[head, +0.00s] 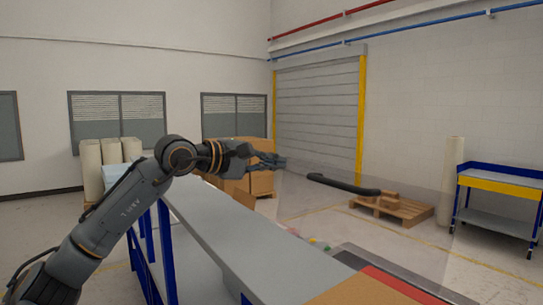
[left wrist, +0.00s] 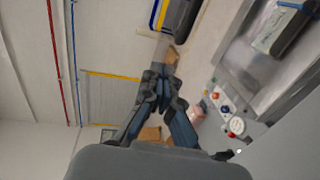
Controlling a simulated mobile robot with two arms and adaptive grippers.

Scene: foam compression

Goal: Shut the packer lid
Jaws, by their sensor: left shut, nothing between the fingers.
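The packer's raised lid looks like a clear, barely visible panel with a thick black handle bar (head: 342,184) along it. A dark bar, probably the same handle, shows at the top of the left wrist view (left wrist: 183,18). My left gripper (head: 280,162) is shut and empty, held in the air left of the handle and apart from it. Its closed fingers also show in the left wrist view (left wrist: 161,88). The packer body (left wrist: 238,88) is on the right there, with its chamber open and a pale block (left wrist: 274,30) inside. My right gripper is out of view.
A control panel with coloured buttons (left wrist: 229,120) is at the packer's near corner. A long grey table (head: 215,228) runs below my left arm. Cardboard boxes (head: 262,181), a wooden pallet (head: 400,209) and a blue cart (head: 497,200) stand farther back.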

